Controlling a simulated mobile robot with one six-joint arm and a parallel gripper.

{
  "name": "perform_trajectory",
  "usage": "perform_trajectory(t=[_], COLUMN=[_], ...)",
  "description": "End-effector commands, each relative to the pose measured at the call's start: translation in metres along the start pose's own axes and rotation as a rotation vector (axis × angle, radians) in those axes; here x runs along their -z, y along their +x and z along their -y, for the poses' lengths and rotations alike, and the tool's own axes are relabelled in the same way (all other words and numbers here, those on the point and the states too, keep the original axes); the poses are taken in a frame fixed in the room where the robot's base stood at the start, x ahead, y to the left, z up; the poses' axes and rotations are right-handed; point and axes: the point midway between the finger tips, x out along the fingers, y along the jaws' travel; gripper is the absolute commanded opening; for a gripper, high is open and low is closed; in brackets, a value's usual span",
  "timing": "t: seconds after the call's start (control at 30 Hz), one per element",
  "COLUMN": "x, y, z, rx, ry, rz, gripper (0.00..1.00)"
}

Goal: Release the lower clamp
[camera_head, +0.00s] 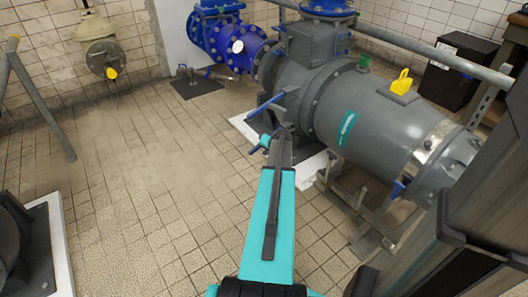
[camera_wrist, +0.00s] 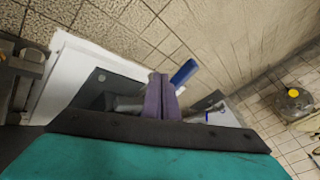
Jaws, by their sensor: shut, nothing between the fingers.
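A large grey pump housing (camera_head: 345,100) lies on its side at right of centre in the head view. An upper blue clamp lever (camera_head: 267,105) sticks out from its flange. A lower blue lever (camera_head: 256,149) shows just left of the end of my arm. My gripper (camera_head: 280,140) is close to the flange, its fingertips hard to make out there. In the wrist view its two fingers (camera_wrist: 160,97) are together with nothing between them. A blue lever (camera_wrist: 184,72) shows right beside the fingertips; contact cannot be told. The clamp's body is mostly hidden.
The housing stands on a metal frame over a white plinth (camera_wrist: 75,75). A yellow tag (camera_head: 402,82) sits on top. A wall valve (camera_head: 103,50) is at upper left.

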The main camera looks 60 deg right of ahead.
Motion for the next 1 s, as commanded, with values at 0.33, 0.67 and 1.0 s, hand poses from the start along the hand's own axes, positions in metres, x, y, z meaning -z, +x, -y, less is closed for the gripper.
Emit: perform_trajectory(t=[0.33, 0.67, 1.0], x=[-0.006, -0.009, -0.009], y=[-0.048, -0.075, -0.078], z=[0.005, 0.008, 0.009], rx=[-0.001, -0.001, -0.001], ry=[0.0, -0.001, -0.002], rz=[0.001, 0.003, 0.003], gripper=[0.0, 0.0, 0.0])
